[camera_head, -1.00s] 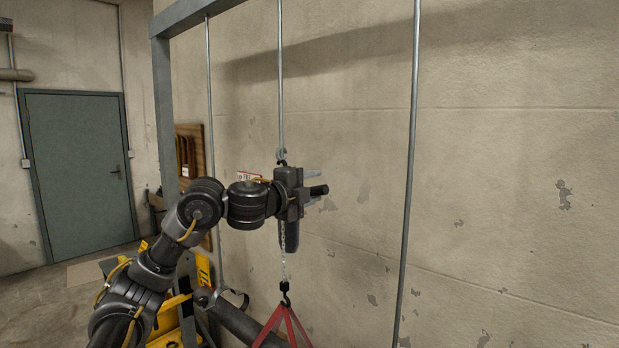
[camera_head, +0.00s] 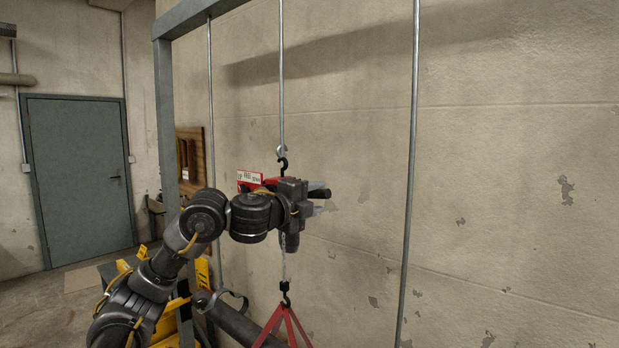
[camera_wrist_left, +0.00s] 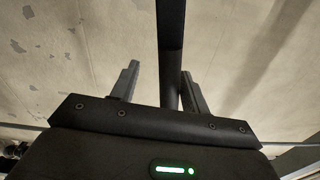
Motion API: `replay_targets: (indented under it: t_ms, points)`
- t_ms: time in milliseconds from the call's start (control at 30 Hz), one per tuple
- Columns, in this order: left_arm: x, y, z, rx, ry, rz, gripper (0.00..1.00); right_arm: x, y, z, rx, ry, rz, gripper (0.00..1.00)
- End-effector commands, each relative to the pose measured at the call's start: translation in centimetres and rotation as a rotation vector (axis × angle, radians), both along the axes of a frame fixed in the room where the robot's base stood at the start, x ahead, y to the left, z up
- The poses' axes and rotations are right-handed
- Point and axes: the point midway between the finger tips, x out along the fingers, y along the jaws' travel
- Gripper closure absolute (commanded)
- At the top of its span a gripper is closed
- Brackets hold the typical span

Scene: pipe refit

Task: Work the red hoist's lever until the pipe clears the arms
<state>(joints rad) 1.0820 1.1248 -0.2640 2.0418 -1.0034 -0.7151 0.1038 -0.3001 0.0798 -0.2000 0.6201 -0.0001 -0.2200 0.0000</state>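The red hoist (camera_head: 262,181) hangs from a hook on a rod, its body partly hidden behind my left gripper (camera_head: 318,196). The lever, a dark bar with a black end, sticks out right at my gripper. In the left wrist view the lever (camera_wrist_left: 171,45) runs between the two spread fingers, close to the right one, with a gap to the left one. My left gripper looks open around it. Below, a chain and hook carry a red sling (camera_head: 286,327). The grey pipe (camera_head: 236,323) slopes down right toward the sling; its far part is hidden. My right gripper is out of view.
A grey frame post (camera_head: 165,120) stands left of the hoist, and thin rods hang beside it, one on the right (camera_head: 411,180). A yellow stand (camera_head: 168,325) with a metal clip stands near the pipe. The wall is close behind; a door (camera_head: 80,180) is far left.

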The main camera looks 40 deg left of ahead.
Motion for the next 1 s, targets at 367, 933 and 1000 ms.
replay_targets:
  t_ms: [367,933,1000]
  points:
    - [0.0,0.1,-3.5,0.084,0.007,-0.001,0.56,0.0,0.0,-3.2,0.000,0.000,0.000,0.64]
    - [-4.5,0.1,-2.7,0.092,0.003,0.001,0.56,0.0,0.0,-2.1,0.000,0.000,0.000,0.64]
    - [-5.2,0.1,-2.7,0.091,0.003,0.000,0.56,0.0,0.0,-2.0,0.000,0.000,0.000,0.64]
